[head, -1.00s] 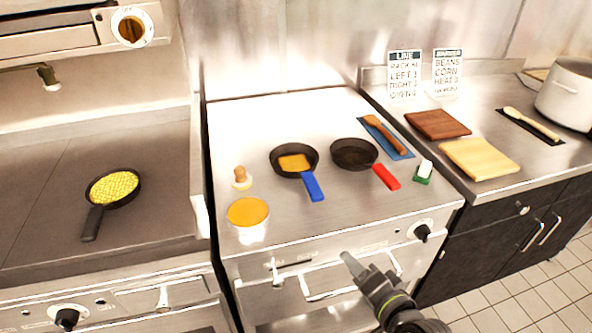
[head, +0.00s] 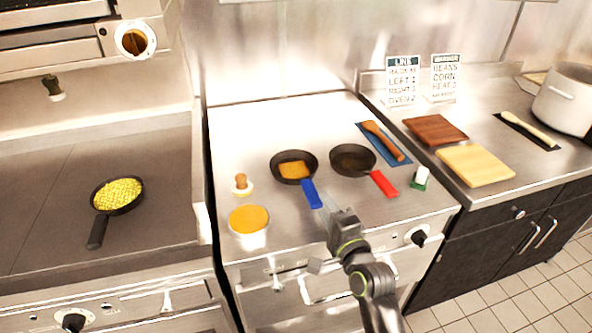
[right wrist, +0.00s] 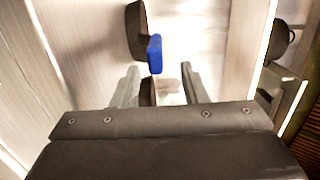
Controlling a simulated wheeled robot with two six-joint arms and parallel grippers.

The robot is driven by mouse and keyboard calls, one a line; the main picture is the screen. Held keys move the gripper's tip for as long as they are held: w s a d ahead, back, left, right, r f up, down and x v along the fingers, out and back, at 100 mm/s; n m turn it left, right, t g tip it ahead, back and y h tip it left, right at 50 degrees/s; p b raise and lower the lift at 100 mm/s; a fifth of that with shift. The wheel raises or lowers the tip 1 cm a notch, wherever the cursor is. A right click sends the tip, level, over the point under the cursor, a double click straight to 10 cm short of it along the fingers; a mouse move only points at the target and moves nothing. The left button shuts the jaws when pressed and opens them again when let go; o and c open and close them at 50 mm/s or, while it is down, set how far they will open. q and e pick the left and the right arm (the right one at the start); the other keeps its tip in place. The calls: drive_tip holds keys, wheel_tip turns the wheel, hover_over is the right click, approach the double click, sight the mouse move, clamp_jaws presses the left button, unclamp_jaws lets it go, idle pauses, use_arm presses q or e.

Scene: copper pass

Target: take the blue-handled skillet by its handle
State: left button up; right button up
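The blue-handled skillet (head: 294,167) sits on the steel top with an orange-brown square piece in it. Its blue handle (head: 312,194) points toward the front edge. My right gripper (head: 334,213) is just in front and to the right of the handle's end, apart from it. In the right wrist view the gripper (right wrist: 160,85) has its two fingers spread, with nothing held between them. The blue handle (right wrist: 155,54) shows beyond the fingertips there, and the dark pan (right wrist: 137,30) is partly cut off. My left gripper is not in view.
A red-handled skillet (head: 353,160) stands close to the right. A round orange-topped container (head: 249,220) and a small wooden-knobbed item (head: 241,184) stand to the left. A green-and-white item (head: 420,178) is at the right. A corn-filled skillet (head: 118,195) is on the left surface.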

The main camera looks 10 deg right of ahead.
sight(315, 190)
drive_tip(key=shift+w+a+f+p, duration=0.1)
drive_tip(key=shift+w+a+p, duration=0.1)
drive_tip(key=shift+w, duration=0.85)
drive_tip(key=shift+w+a+f+p, duration=0.1)
drive_tip(key=shift+w+p, duration=0.15)
drive_tip(key=shift+w, duration=0.75)
drive_tip(key=shift+w+a+f+p, duration=0.1)
drive_tip(key=shift+w+p, duration=0.1)
drive_tip(key=shift+w, duration=0.85)
drive_tip(key=shift+r, duration=0.1)
clamp_jaws()
drive_tip(key=shift+r, duration=0.1)
